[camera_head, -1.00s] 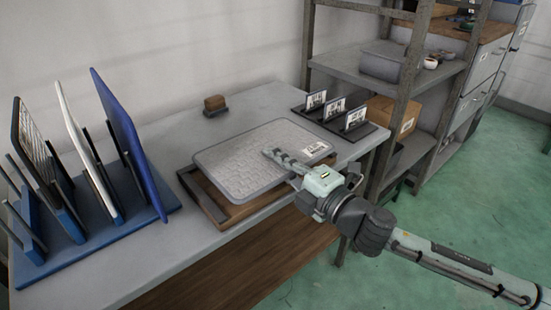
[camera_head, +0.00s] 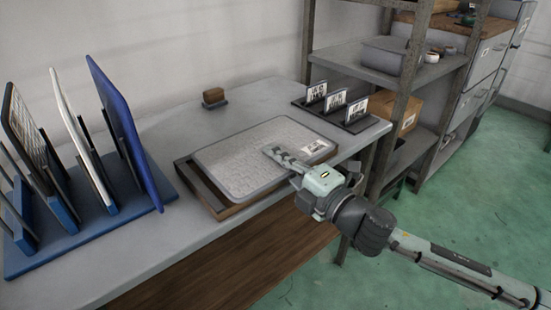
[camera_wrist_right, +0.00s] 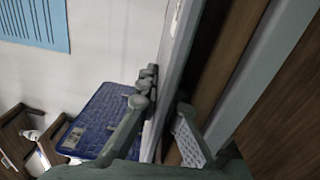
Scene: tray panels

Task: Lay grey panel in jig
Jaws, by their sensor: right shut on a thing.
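The grey panel (camera_head: 250,158) is a rounded, light textured sheet with a white label near its right end. It lies nearly flat over the jig (camera_head: 196,186), a dark-edged wooden frame on the table. The frame shows along the panel's left and front sides; whether the panel touches its bottom is hidden. My right gripper (camera_head: 286,156) is shut on the panel's right front edge, one finger on top. In the right wrist view the panel's edge (camera_wrist_right: 172,72) runs between the fingers. My left gripper is not in view.
A blue rack (camera_head: 85,232) with several upright panels stands at the left of the grey table (camera_head: 130,262). A brown block (camera_head: 214,96) sits at the back. A dark stand (camera_head: 352,122) with three label cards is right of the jig, near metal shelving (camera_head: 400,90).

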